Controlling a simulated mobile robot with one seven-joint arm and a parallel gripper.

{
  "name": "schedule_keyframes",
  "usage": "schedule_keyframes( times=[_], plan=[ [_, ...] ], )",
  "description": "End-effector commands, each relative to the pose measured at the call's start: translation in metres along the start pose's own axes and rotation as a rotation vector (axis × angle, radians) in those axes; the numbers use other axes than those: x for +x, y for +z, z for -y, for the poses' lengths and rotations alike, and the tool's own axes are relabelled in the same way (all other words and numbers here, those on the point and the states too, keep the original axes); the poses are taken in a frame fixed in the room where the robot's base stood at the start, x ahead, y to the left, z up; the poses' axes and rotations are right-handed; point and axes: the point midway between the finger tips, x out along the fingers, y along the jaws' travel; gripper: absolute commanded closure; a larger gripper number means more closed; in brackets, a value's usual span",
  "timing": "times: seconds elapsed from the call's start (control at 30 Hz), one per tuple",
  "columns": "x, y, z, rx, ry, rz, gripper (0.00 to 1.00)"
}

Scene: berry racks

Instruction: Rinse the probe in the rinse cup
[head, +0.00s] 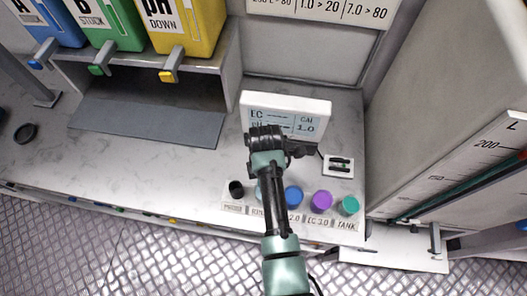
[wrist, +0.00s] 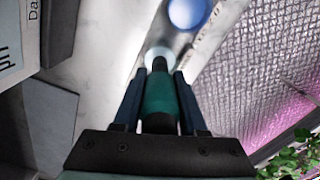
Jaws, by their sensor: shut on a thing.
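My gripper (wrist: 159,76) is shut on the probe (wrist: 159,98), a teal cylinder with dark ends, in the wrist view. The probe's dark tip points toward a pale round cup (wrist: 160,55), likely the rinse cup, and overlaps it in the picture. I cannot tell whether the tip is inside or above it. A bit of a light blue cup (head: 259,192) shows beside the arm, above a partly hidden label.
The row also holds a black cup (head: 236,188), a blue cup (head: 293,197), a purple cup (head: 321,200) and a teal cup (head: 350,205). A white meter (head: 310,107) stands behind my arm.

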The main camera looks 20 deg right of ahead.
Motion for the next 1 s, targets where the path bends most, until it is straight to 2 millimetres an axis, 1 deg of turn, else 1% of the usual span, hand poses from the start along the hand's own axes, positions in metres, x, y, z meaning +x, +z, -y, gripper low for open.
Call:
schedule_keyframes(
  times=[0.03,0.1,0.9,1.0],
  plan=[
    [-0.009,0.0,0.0,0.0,0.001,0.0,1.0],
    [-0.015,0.0,0.0,0.0,0.001,0.0,1.0],
    [-0.078,0.0,0.0,0.0,0.0,0.0,1.0],
    [-0.081,0.0,0.0,0.0,0.0,0.0,1.0]
  ],
)
